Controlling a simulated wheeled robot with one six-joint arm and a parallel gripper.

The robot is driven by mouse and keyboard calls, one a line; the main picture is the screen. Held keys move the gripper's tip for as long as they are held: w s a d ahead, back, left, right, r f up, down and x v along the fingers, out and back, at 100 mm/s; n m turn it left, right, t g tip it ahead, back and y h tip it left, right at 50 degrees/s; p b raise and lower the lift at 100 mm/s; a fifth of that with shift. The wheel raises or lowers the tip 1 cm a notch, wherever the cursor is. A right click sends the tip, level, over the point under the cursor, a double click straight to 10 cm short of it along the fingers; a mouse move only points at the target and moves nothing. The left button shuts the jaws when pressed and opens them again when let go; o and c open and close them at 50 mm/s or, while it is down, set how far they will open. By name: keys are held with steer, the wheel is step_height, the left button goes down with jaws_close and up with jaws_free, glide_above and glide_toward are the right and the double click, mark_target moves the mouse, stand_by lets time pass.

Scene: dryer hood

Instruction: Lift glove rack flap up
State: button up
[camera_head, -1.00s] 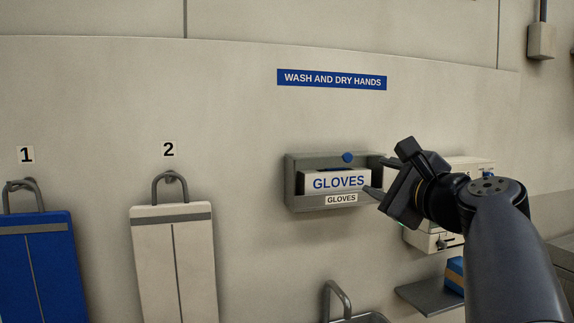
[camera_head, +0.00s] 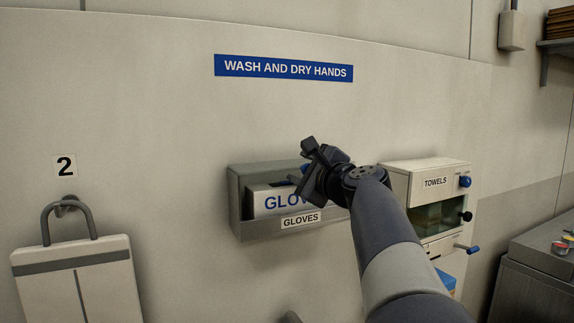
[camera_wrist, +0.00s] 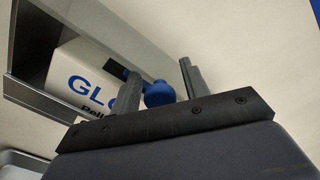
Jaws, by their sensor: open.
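The grey glove rack (camera_head: 236,205) is fixed to the wall and holds a white box (camera_head: 262,198) marked GLOVES. In the wrist view, the rack (camera_wrist: 35,98) and the box (camera_wrist: 75,68) fill the upper left. A round blue knob (camera_wrist: 158,94) sits on a short dark stub near the box's top corner. My gripper (camera_wrist: 159,69) is open, with one finger on each side of the knob in this view; contact cannot be told. The flap's position is unclear.
A white towel dispenser (camera_head: 428,180) with blue and black knobs is close to the right of my arm. The wall above the rack is clear except for a blue sign (camera_head: 283,68).

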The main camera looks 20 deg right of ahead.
steer(key=shift+c, duration=0.5)
jaws_close()
